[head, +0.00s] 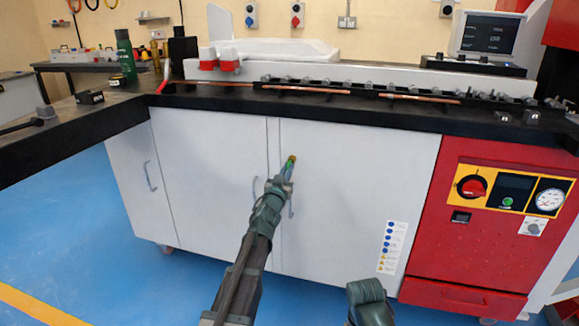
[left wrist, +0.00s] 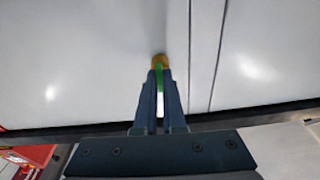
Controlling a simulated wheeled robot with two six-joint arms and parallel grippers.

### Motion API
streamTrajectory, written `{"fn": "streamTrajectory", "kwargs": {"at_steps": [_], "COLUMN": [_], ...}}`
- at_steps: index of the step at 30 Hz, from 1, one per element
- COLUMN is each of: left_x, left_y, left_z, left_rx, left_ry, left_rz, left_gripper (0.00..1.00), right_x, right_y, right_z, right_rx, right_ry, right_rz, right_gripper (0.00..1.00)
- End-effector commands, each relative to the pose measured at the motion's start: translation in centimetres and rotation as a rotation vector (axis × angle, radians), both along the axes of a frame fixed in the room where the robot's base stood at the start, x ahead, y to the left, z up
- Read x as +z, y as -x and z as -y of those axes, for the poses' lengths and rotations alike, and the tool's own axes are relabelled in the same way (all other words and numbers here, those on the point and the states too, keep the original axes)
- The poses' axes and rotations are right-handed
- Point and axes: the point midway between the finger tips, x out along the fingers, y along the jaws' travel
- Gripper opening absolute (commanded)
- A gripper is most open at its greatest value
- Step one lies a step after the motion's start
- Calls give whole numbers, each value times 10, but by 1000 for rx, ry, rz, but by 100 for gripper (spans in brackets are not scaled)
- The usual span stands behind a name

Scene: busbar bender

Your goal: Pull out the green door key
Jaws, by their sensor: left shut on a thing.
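The green door key (head: 291,162) is at the brass-yellow lock (head: 293,157) on the white cabinet door, right of the seam between the doors. My left gripper (head: 288,169) is shut on the key, its fingers pointing at the door. In the left wrist view the green key (left wrist: 159,76) shows between the fingers (left wrist: 159,88), with the yellow lock (left wrist: 159,60) just beyond the tips. The fingers hide much of the key. I cannot tell how deep the key sits in the lock.
Grey door handles (head: 291,200) flank the seam close to my left gripper. The black worktop (head: 330,108) overhangs the doors and carries copper bars (head: 420,98). A red control panel (head: 475,230) with a red knob stands on the right. Blue floor (head: 120,270) is clear at left.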

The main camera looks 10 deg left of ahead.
Motion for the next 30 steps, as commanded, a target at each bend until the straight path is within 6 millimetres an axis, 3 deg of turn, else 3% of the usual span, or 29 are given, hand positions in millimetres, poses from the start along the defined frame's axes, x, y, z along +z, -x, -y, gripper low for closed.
{"fn": "streamTrajectory", "kwargs": {"at_steps": [30], "left_x": [0], "left_y": [24], "left_z": [0], "left_rx": [-1], "left_ry": [-1], "left_rz": [0], "left_gripper": [0], "right_x": [0], "right_y": [0], "right_z": [0], "right_rx": [0], "right_ry": [0], "right_rz": [0], "right_gripper": [0]}}
